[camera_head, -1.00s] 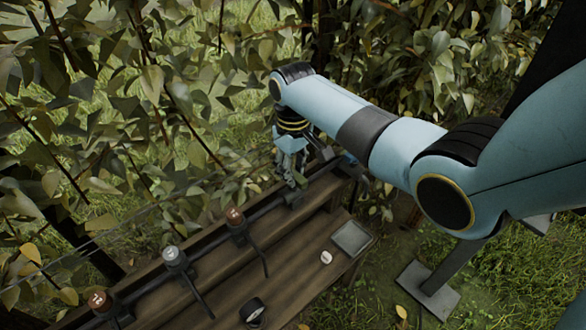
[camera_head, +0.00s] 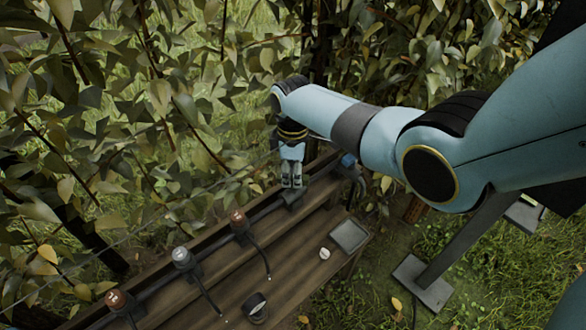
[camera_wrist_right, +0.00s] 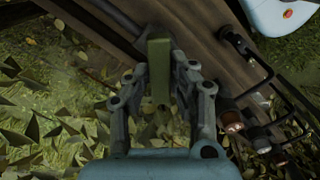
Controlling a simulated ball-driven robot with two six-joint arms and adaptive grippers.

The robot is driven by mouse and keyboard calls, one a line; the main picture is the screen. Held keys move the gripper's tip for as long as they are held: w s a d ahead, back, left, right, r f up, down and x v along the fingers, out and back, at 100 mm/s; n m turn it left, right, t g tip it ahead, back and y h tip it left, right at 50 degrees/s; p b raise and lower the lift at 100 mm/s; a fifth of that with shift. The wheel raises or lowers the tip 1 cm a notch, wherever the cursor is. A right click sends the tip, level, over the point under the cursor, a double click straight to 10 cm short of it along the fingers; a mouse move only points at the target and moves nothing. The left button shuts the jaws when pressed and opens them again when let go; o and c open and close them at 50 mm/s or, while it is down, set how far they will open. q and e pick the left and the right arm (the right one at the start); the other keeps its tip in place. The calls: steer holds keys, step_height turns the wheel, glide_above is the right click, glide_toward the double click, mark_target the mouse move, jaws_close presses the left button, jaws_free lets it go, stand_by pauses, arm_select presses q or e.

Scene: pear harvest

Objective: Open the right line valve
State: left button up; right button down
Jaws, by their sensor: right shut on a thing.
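My right gripper (camera_head: 291,185) points down at the far end of the pipe on the wooden bench (camera_head: 293,246). In the right wrist view its two fingers (camera_wrist_right: 160,70) are shut on an upright olive-green lever (camera_wrist_right: 159,62), which stands between them. In the head view the gripper hides most of that lever; only a dark base shows below the fingertips. To the left along the pipe are valves with a brown cap (camera_head: 238,217), a grey cap (camera_head: 181,255) and a red-brown cap (camera_head: 115,299), each with a dark curved handle. My left gripper is not in view.
A blue-capped fitting (camera_head: 347,160) sits just right of the gripper. A grey tray (camera_head: 349,236), a small white round thing (camera_head: 324,254) and a black ring-shaped thing (camera_head: 255,307) lie on the bench. Leafy branches (camera_head: 150,110) crowd behind the pipe.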

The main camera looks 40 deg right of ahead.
mark_target(292, 176)
steer(key=n+p, duration=0.1)
steer(key=n, duration=0.3)
steer(key=shift+r+n, duration=0.1)
steer(key=shift+n, duration=0.2)
steer(key=shift+n+p, duration=0.45)
steer(key=shift+n, duration=1.85)
steer(key=c, duration=1.2)
jaws_free()
steer(key=shift+o, duration=0.2)
step_height(292, 176, up, 12)
